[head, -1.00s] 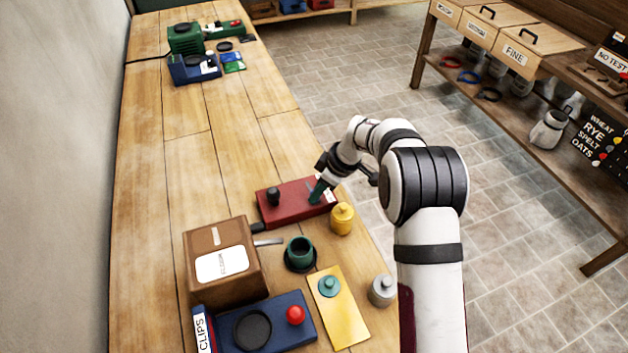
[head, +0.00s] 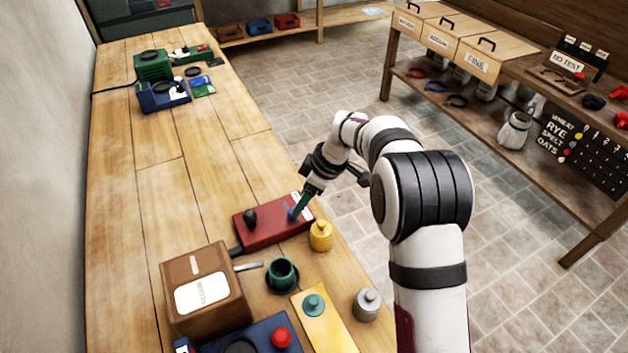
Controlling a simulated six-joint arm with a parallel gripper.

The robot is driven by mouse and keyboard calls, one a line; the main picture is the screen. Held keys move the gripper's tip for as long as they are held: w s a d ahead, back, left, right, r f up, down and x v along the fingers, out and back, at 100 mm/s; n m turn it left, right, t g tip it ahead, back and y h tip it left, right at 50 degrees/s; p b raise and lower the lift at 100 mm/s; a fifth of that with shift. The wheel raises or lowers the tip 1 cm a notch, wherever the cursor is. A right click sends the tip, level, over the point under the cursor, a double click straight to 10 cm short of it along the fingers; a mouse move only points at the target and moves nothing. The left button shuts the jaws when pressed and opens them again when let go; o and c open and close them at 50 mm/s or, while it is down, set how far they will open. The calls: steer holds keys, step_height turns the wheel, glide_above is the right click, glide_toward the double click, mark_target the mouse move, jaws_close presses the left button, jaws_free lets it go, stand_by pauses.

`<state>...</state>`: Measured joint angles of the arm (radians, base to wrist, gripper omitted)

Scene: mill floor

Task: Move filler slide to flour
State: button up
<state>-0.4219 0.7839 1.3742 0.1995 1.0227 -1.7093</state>
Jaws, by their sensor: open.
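A red block-shaped unit (head: 268,227) lies on the bench, with a black round knob (head: 250,216) on its left part and a small white label at its right end. A small blue piece (head: 291,214) shows on its right part. My gripper (head: 299,208), with green fingers, is open over this right end, its tips at or just above the blue piece. I cannot tell if they touch it. A brown box (head: 203,258) has a white label with small, hard-to-read lettering; a metal tongue (head: 248,266) sticks out on its right. Which part is the filler slide is not readable.
A yellow weight-like piece (head: 321,236), a green cup (head: 282,274), a yellow plate (head: 322,325) with a teal knob, a grey weight-like piece (head: 367,304) and a blue unit (head: 262,338) stand close by.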

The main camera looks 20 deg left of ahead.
steer(key=v, duration=0.9)
steer(key=shift+r, duration=0.35)
steer(key=shift+d, duration=0.15)
steer(key=s+d+r+m+h, duration=0.1)
steer(key=s+d+r+m, duration=0.2)
steer(key=s+d+m, duration=0.35)
steer(key=s+d+r+m, duration=0.3)
steer(key=s+d+m, duration=0.2)
steer(key=s+d, duration=0.2)
steer(key=s+d+f+m, duration=0.1)
steer(key=s+d+m, duration=0.1)
steer(key=s+m, duration=0.2)
steer(key=s+d+f+m+h, duration=0.1)
steer(key=s+d+f+m, duration=0.1)
steer(key=s, duration=0.5)
steer(key=s+d+f+m, duration=0.1)
steer(key=s+d+m, duration=0.2)
steer(key=s+m, duration=0.3)
steer(key=shift+s+d+f+h, duration=0.25)
steer(key=shift+s+d+h, duration=0.1)
steer(key=shift+h, duration=0.05)
